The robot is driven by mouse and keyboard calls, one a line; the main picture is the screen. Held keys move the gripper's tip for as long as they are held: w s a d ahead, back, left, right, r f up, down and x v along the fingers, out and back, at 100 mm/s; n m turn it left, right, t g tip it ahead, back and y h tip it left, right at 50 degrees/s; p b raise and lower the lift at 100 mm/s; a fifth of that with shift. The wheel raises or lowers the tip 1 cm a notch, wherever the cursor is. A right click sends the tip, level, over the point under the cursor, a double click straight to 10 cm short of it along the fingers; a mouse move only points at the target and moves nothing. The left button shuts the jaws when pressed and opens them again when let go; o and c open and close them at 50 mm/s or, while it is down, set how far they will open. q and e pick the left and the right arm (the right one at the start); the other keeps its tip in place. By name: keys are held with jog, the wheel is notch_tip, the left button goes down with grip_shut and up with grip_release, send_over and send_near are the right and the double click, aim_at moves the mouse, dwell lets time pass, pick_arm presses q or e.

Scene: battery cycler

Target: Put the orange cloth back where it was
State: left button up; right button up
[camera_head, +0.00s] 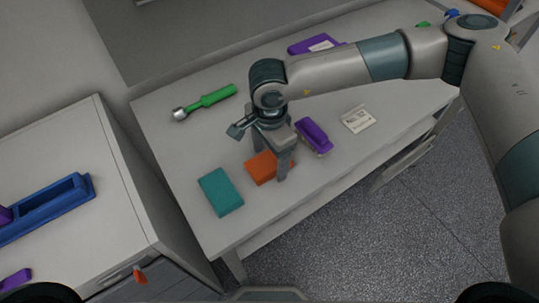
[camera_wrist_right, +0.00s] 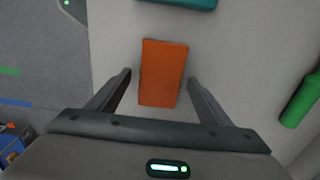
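The orange cloth (camera_head: 261,167) is a folded block lying on the light table, just right of a teal block (camera_head: 220,192). My right gripper (camera_head: 266,156) is over the orange cloth, pointing down, and partly covers it in the head view. In the right wrist view the orange cloth (camera_wrist_right: 162,72) lies between the two spread fingers of my right gripper (camera_wrist_right: 158,82), with a gap on each side. The right gripper is open and holds nothing. My left gripper is not in view.
A purple-topped brush-like object (camera_head: 314,135) stands close right of the right gripper. A white label card (camera_head: 358,119), a green-handled tool (camera_head: 208,101) and a purple item (camera_head: 313,45) lie on the table. A blue tray (camera_head: 50,208) sits on the left cabinet.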

aim_at(269, 161)
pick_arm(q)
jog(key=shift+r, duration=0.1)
pick_arm(e)
jog(key=shift+r, duration=0.1)
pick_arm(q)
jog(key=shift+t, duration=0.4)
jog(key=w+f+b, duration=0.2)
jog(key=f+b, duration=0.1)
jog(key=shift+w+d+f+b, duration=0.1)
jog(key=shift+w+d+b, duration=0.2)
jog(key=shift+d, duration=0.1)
pick_arm(e)
notch_tip(269, 161, up, 12)
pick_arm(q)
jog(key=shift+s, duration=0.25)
pick_arm(e)
jog(key=shift+s+a, duration=0.1)
